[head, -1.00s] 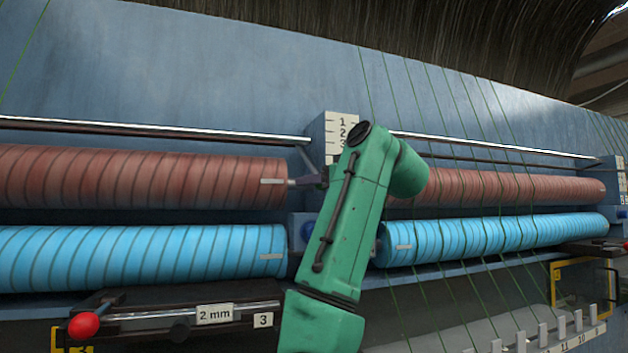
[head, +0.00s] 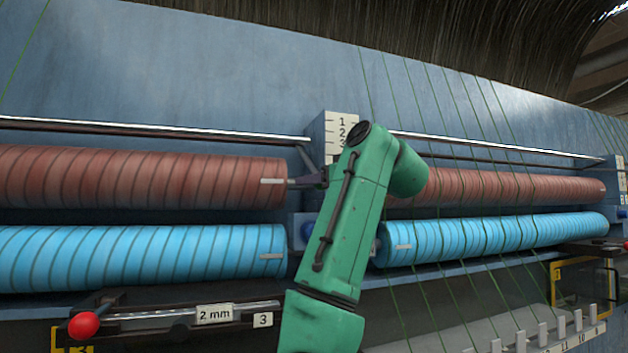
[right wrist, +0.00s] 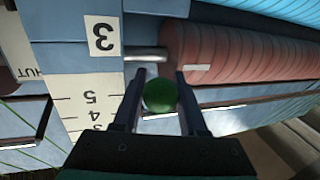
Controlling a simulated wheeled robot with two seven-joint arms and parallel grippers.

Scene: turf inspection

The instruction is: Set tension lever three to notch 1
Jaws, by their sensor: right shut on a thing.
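A green ball knob (right wrist: 161,95) sits between the two fingers of my right gripper (right wrist: 161,88), which is shut on it in the right wrist view. A white plate with a black 3 (right wrist: 102,36), upside down there, is beside it. The white notch scale (right wrist: 88,98) shows 5 and 4 left of the knob; the knob looks roughly level with 5, but the exact notch is unclear. In the head view the scale's top (head: 341,128) shows 1, 2 and 3; my green right arm hides the rest and the knob. My left gripper is out of view.
Red-brown rollers (head: 140,180) and blue rollers (head: 140,257) flank my arm closely. Green yarns (head: 440,110) run down at the right. A red ball handle (head: 83,326) and a 2 mm label (head: 214,314) are at lower left.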

